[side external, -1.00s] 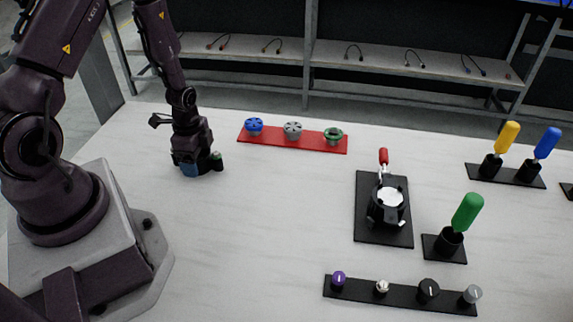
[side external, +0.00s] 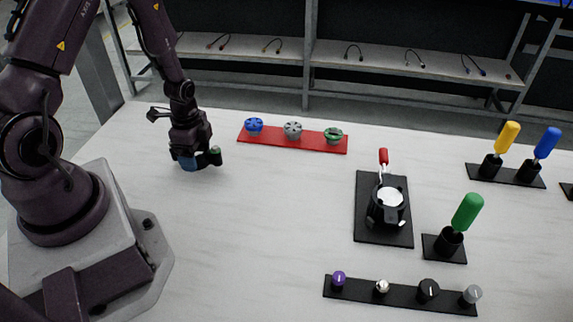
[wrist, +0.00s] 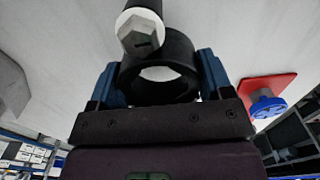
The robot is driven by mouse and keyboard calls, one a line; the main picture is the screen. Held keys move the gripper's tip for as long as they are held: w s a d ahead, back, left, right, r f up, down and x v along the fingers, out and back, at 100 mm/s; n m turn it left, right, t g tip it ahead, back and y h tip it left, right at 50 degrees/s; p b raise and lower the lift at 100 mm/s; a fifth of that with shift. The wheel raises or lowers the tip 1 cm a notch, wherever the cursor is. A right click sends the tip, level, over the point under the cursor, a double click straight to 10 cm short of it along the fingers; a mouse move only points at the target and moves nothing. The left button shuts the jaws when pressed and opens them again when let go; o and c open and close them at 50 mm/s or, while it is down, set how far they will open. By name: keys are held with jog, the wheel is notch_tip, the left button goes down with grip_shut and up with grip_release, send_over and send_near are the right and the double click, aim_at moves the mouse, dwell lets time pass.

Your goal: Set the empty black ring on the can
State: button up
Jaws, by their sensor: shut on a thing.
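My gripper (side external: 190,161) is at the left of the table, with its blue fingers pointing down. In the wrist view my gripper (wrist: 161,62) is shut on a thick black ring (wrist: 178,46), one finger on each side. The pale table shows through the ring's hole. A short black cylinder with a pale hexagonal end (wrist: 140,36) sits against the ring's far side. In the side view this cylinder (side external: 215,156) shows beside the fingers, and the ring is mostly hidden.
A red strip (side external: 273,141) with blue, grey and green knobs lies at the back. A red-handled piece (side external: 383,157) rises behind the can. A green-handled tool (side external: 467,212) stands to its right, and a black strip with several knobs (side external: 407,296) lies in front. The table between is clear.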

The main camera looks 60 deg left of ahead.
jog(key=shift+r, duration=2.15)
jog(key=w+d+m, duration=0.1)
jog(key=w, duration=0.1)
jog(key=w+d+m, duration=0.1)
jog(key=w, duration=0.2)
jog(key=w+d+m, duration=0.1)
jog(key=w, duration=0.2)
jog(key=shift+w+r+m, duration=0.15)
jog(key=shift+r+m, duration=0.1)
jog(key=shift+m, duration=0.05)
jog(key=w+d+r+m, duration=0.2)
jog(key=w+d+m, duration=0.3)
jog(key=w+d, duration=0.4)
notch_tip(320, 180, up, 5)
jog(key=m, duration=0.9)
send_over(390, 196)
jog(key=shift+a+r, duration=0.1)
jog(key=shift+d, duration=0.2)
jog(key=shift+f+m, duration=0.25)
jog(key=shift+m, duration=0.05)
jog(key=shift+f, duration=3.05)
